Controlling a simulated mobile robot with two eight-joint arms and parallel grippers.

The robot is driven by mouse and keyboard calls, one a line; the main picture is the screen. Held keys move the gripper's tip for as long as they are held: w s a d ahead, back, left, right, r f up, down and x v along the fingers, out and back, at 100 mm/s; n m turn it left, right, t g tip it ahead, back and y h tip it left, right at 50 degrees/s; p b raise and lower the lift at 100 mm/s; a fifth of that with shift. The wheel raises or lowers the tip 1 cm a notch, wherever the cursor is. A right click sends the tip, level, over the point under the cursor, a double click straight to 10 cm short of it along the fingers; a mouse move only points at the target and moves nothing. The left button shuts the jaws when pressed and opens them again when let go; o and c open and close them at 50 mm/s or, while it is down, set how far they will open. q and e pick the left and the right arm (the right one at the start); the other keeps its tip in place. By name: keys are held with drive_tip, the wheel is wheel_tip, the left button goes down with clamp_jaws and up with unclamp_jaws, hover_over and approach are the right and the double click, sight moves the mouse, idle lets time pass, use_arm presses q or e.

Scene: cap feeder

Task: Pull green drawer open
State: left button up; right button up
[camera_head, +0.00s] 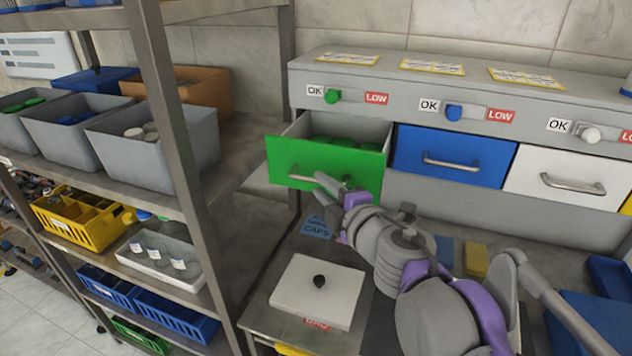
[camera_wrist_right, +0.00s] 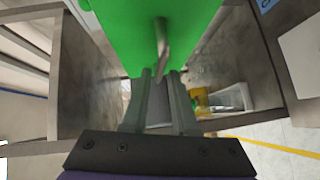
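The green drawer (camera_head: 345,176) stands part-way out of the grey cabinet, and several green caps (camera_head: 322,141) show inside. It has a metal bar handle (camera_head: 307,173) on its front. My right gripper (camera_head: 322,185) is at the right part of this handle. In the right wrist view, the green front (camera_wrist_right: 115,30) fills the upper middle and the handle (camera_wrist_right: 162,38) runs down toward the space between the two fingers. A gap shows between the fingers; whether they grip the handle cannot be told. My left gripper is not in view.
Closed blue (camera_head: 460,156) and white (camera_head: 570,180) drawers sit to the right. A shelf rack with grey bins (camera_head: 150,160) stands close on the left. Below the green drawer are a white lidded box (camera_head: 318,292) and a blue "CAPS" label (camera_head: 317,226).

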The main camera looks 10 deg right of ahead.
drive_tip(key=v, duration=0.7)
drive_tip(key=s+d+f+m+g+h, duration=0.2)
drive_tip(key=d+f+m+h, duration=0.25)
drive_tip(key=f+m, duration=0.3)
drive_tip(key=s+d+f+m+g+h, duration=0.2)
drive_tip(key=d+f+m+h, duration=0.1)
drive_tip(key=d+f+m, duration=0.4)
drive_tip(key=s+a+f+m+g+y, duration=0.2)
drive_tip(key=s+a+f+g, duration=0.1)
drive_tip(key=s+f, duration=0.3)
drive_tip(key=s+a+f+m+g+y, duration=0.2)
drive_tip(key=s+a+f, duration=0.4)
drive_tip(key=f, duration=0.5)
drive_tip(key=shift+a+f+g+p, duration=0.25)
drive_tip(key=shift+g+p, duration=0.2)
drive_tip(key=shift+g, duration=0.35)
drive_tip(key=shift+r, duration=0.1)
